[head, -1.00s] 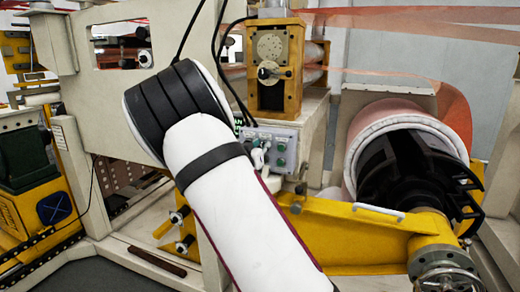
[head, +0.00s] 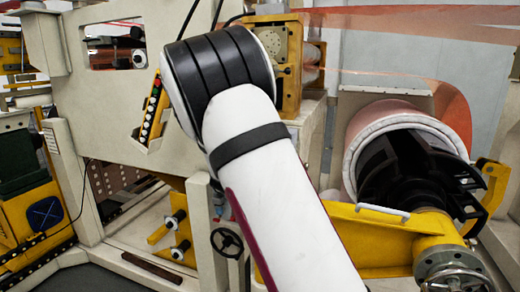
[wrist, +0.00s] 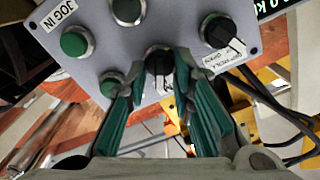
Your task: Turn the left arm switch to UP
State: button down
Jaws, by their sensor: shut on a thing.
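A grey control panel (wrist: 180,20) fills the top of the wrist view. My gripper (wrist: 158,76), with green finger pads, is closed around a black rotary switch (wrist: 159,62) at the panel's lower middle. One finger is on each side of the knob. Its label is mostly hidden by the fingers, so I cannot read its position. A second black rotary switch (wrist: 219,31) sits to the upper right, clear of the fingers. In the head view my arm hides the panel and gripper.
Green buttons (wrist: 74,43) sit on the panel's left, one near a "JOG IN" label. Black cables (wrist: 275,105) hang at the right. In the head view, a yellow machine arm (head: 370,235) and a copper roll (head: 375,115) stand right of my arm.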

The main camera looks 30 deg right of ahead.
dwell(0.5)
jog(key=c, duration=1.7)
grip_release()
jog(key=shift+a, duration=0.15)
jog(key=v, duration=1.2)
